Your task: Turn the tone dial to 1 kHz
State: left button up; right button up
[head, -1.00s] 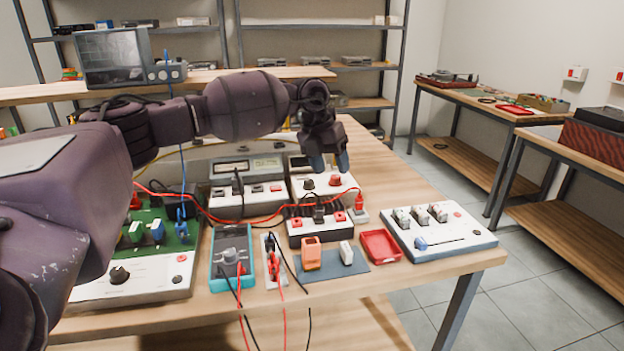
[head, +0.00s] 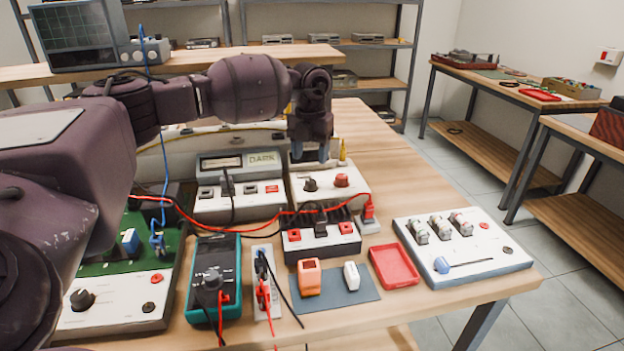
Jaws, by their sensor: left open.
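A white box (head: 352,193) behind the middle of the bench carries a black knob (head: 310,185) and a red knob (head: 341,180). No scale marks or label can be read on it, so I cannot tell which knob is the tone dial. My left gripper (head: 310,157) points down with its fingers apart, above and behind the black knob. It appears empty and clear of the knob. Another black dial (head: 82,299) sits on the panel of the green board (head: 105,267) at the left. My right gripper is not in view.
A display unit reading DARK (head: 262,160) stands left of the box. In front are a black-and-white switch box (head: 320,243), a teal meter (head: 213,270), a red tray (head: 394,266) and a white switch panel (head: 480,257). Red and black leads cross the bench.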

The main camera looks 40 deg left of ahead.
aim_at(310, 181)
pick_arm(q)
notch_tip(310, 181, down, 6)
jog(key=shift+f+b, duration=0.1)
jog(key=shift+b, duration=0.35)
jog(key=shift+f, duration=0.75)
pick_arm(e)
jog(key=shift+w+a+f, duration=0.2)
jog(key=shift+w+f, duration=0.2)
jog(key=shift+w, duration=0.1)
pick_arm(q)
jog(key=shift+c, duration=0.5)
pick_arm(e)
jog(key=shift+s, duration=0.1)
pick_arm(q)
jog(key=c, duration=0.8)
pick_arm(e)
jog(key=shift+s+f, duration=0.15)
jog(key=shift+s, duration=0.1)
